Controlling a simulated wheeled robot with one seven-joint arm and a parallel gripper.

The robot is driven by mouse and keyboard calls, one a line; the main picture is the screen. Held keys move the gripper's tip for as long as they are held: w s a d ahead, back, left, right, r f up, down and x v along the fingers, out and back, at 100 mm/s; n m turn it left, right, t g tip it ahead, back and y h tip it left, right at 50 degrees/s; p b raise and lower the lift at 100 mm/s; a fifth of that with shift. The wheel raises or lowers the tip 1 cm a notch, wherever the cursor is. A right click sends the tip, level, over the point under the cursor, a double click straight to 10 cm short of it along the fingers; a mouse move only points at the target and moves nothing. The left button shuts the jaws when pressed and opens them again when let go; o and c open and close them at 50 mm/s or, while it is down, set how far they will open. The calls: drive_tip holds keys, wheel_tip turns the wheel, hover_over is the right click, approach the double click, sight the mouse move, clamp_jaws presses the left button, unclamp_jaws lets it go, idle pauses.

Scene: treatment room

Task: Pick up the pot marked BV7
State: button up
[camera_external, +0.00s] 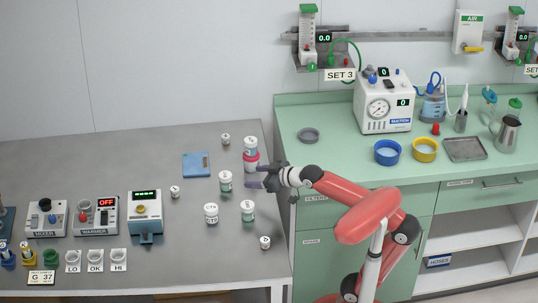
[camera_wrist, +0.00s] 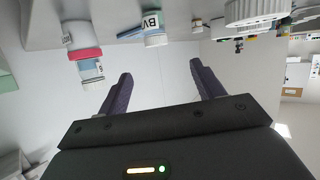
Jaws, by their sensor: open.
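The pot lettered BV (camera_wrist: 153,28) shows near the top of the upside-down wrist view, ahead of the fingers; any character after BV is not legible. It appears to be the white pot with a green label (camera_external: 225,181) just left of my gripper in the outside view, upright on the grey table. My gripper (camera_external: 253,177) is open and empty, its two dark fingers spread (camera_wrist: 160,68). It points left, towards this pot and apart from it.
A stack with a pink-red part (camera_external: 250,158) stands close behind my gripper. White pots (camera_external: 247,210) and (camera_external: 211,213) stand in front. A blue notebook (camera_external: 196,165) lies behind left. Devices (camera_external: 145,215) occupy the table's left; a green counter (camera_external: 330,150) is at right.

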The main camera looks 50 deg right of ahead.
drive_tip(key=p, duration=0.2)
approach(227, 175)
drive_tip(key=w, duration=0.3)
drive_tip(key=shift+w+f+m, duration=0.1)
drive_tip(key=shift+f+m, duration=0.3)
drive_tip(key=x, duration=0.7)
drive_tip(key=shift+w+a+f, duration=0.15)
drive_tip(key=shift+a+f, duration=0.15)
drive_tip(key=shift+c, duration=0.5)
drive_tip(key=c, duration=1)
